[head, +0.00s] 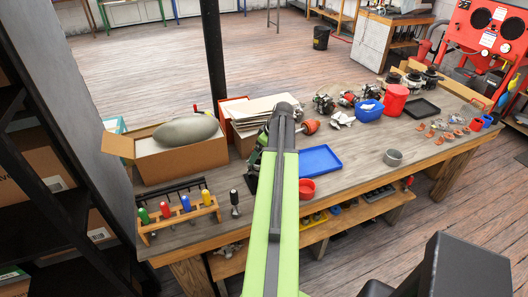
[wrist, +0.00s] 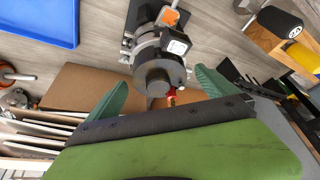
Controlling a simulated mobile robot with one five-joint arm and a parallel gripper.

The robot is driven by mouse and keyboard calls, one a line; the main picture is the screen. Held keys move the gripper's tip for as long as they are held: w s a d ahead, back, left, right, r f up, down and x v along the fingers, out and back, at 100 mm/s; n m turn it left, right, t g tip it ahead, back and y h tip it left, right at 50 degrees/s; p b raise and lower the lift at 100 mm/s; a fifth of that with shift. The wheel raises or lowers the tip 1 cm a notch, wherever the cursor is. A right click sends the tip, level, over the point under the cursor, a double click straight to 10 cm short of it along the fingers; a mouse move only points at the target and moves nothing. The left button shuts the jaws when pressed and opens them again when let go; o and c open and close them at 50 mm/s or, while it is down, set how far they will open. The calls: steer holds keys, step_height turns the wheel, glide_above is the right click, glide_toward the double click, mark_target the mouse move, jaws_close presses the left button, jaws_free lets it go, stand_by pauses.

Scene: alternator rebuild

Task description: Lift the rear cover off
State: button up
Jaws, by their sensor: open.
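The alternator (wrist: 150,45) lies in a black holder on the workbench, at the top middle of the wrist view. It has a metal body, an orange part and a small label. The dark round cap at its near end (wrist: 158,76) looks like the rear cover. My gripper (wrist: 160,84) is open, with one green finger on each side of that cap. The fingers look apart from it and hold nothing. In the head view my arm hides most of the alternator, and my gripper (head: 263,142) shows only partly beside it.
A blue tray (head: 320,160) and a red bowl (head: 306,187) are right of my arm. A screwdriver rack (head: 180,218) and a cardboard box (head: 176,166) are left. A box of papers (head: 246,146) stands close behind my gripper. Loose parts and red and blue containers lie farther right.

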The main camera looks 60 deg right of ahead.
steer(key=shift+c, duration=0.5)
steer(key=c, duration=1.4)
steer(key=shift+r+p, duration=0.3)
steer(key=shift+r+p, duration=0.55)
steer(key=shift+r, duration=0.1)
steer(key=shift+r+p, duration=1.1)
steer(key=shift+p, duration=0.1)
steer(key=shift+r, duration=0.15)
